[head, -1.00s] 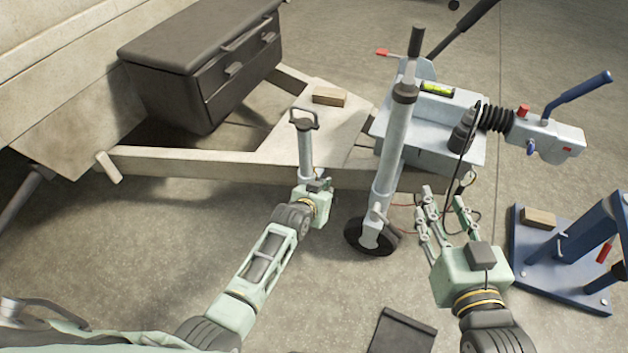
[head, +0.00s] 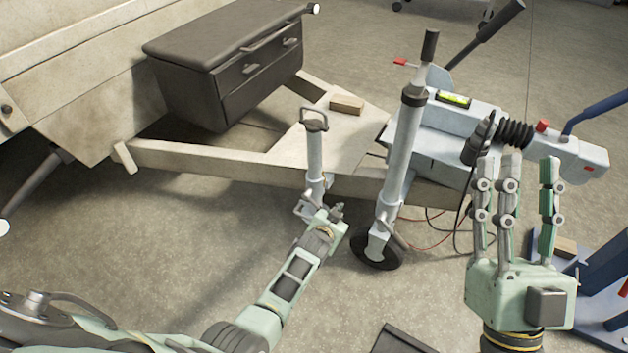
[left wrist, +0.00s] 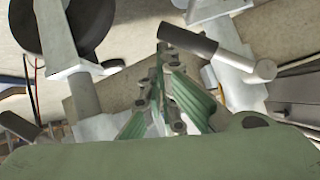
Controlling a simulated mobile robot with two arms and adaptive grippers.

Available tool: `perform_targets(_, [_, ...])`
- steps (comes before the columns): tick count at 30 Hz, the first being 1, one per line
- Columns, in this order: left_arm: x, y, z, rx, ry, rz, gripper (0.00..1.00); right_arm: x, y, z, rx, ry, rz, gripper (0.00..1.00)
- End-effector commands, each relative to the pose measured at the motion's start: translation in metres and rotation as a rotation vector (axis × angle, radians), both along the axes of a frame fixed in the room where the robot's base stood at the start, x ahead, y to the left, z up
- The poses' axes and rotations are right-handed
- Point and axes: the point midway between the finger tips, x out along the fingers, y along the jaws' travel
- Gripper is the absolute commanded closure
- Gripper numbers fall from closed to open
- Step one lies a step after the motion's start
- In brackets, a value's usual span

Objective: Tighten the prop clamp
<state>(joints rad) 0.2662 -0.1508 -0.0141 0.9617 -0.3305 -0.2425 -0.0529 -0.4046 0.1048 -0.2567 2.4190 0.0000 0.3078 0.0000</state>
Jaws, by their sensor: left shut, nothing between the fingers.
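The prop (head: 314,152) is a pale grey tube with a loop handle on top, standing upright beside the trailer's beam. Its clamp seems to be the grey fitting (head: 307,207) low on it. My left gripper (head: 337,210) is just right of that fitting, its small fingers hard to make out. In the left wrist view its fingers (left wrist: 160,75) are together with nothing between them. A dark-ended lever (left wrist: 187,40) passes close beyond the fingertips there; contact cannot be told. My right gripper (head: 518,165) is open and empty, fingers pointing up, in front of the coupling.
The jockey wheel post (head: 404,150) with its tyre (head: 377,252) stands just right of the prop. A dark toolbox (head: 225,70) and a wood block (head: 347,105) sit on the trailer frame. A blue stand (head: 600,285) is at lower right.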

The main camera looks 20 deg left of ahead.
Motion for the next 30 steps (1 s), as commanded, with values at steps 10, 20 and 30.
perform_targets(10, [0.000,0.002,-0.006,0.000,0.001,0.000,1.00,-0.013,-0.002,0.012,0.025,-0.082,0.005,0.60])
perform_targets(20, [0.000,0.002,-0.006,0.001,0.001,0.001,1.00,-0.013,-0.002,0.012,0.025,-0.082,0.005,0.60])
perform_targets(30, [0.000,0.003,0.003,0.001,0.001,0.001,1.00,0.010,0.001,-0.010,-0.021,0.077,-0.004,0.60])
